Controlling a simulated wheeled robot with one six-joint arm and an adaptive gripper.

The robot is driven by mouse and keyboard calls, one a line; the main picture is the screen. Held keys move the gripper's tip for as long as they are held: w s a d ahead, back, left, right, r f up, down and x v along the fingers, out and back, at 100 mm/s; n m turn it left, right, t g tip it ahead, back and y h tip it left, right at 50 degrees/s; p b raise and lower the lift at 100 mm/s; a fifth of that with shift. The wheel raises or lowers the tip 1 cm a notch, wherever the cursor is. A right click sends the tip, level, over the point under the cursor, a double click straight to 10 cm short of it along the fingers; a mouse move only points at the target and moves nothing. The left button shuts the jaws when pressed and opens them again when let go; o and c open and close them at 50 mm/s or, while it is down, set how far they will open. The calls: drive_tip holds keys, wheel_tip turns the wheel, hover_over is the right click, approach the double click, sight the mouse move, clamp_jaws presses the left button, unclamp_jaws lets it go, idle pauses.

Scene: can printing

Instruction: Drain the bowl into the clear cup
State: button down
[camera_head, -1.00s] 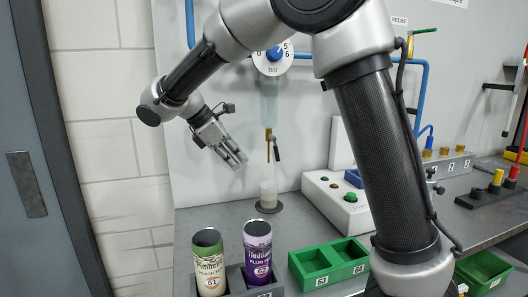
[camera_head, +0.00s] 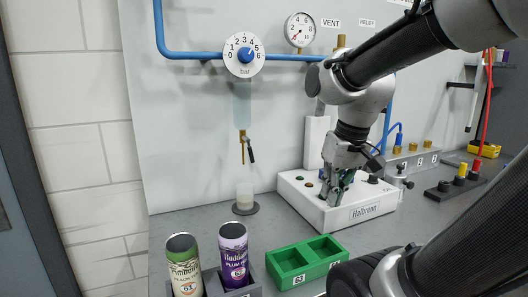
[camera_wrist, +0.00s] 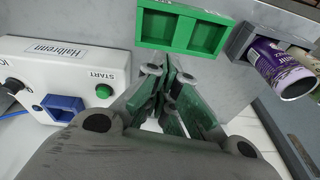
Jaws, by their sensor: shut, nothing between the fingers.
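The bowl (camera_head: 242,105) is a translucent bluish cylinder under the numbered dial, against the wall panel. A brass drain tap (camera_head: 242,146) with a black lever (camera_head: 251,152) hangs below it. The clear cup (camera_head: 244,192) stands upright under the tap on a dark round pad (camera_head: 245,209), with something pale in it. My gripper (camera_head: 333,198) is shut and empty, pointing down in front of the white Halbrenn box, to the right of the cup. In the wrist view its green-padded fingers (camera_wrist: 168,82) are together; the bowl and cup are outside that view.
The white Halbrenn box (camera_head: 360,212) has buttons, including a green START button (camera_wrist: 103,91). A green two-pocket tray (camera_head: 306,258) and a holder with a green can (camera_head: 185,265) and a purple can (camera_head: 234,255) stand in front. Bench left of the cup is clear.

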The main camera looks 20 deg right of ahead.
sight(249, 149)
drive_tip(key=w+d+f+m+y, duration=0.2)
drive_tip(key=w+m+y, duration=0.15)
drive_tip(key=w, duration=0.25)
drive_tip(key=w+d+f+m+y, duration=0.1)
drive_tip(key=w+d+m+y, duration=0.1)
drive_tip(key=w+y, duration=0.3)
drive_tip(key=w+d+r+n+t+y, duration=0.1)
drive_tip(key=w+d+r+t+y, duration=0.15)
drive_tip(key=w, duration=0.45)
drive_tip(key=w+d+r+t+y, duration=0.2)
drive_tip(key=w+r+t, duration=0.2)
drive_tip(key=w, duration=0.3)
drive_tip(key=w+a+f, duration=0.2)
drive_tip(key=w+a, duration=0.2)
drive_tip(key=a, duration=0.8)
drive_tip(key=shift+w+f, duration=0.15)
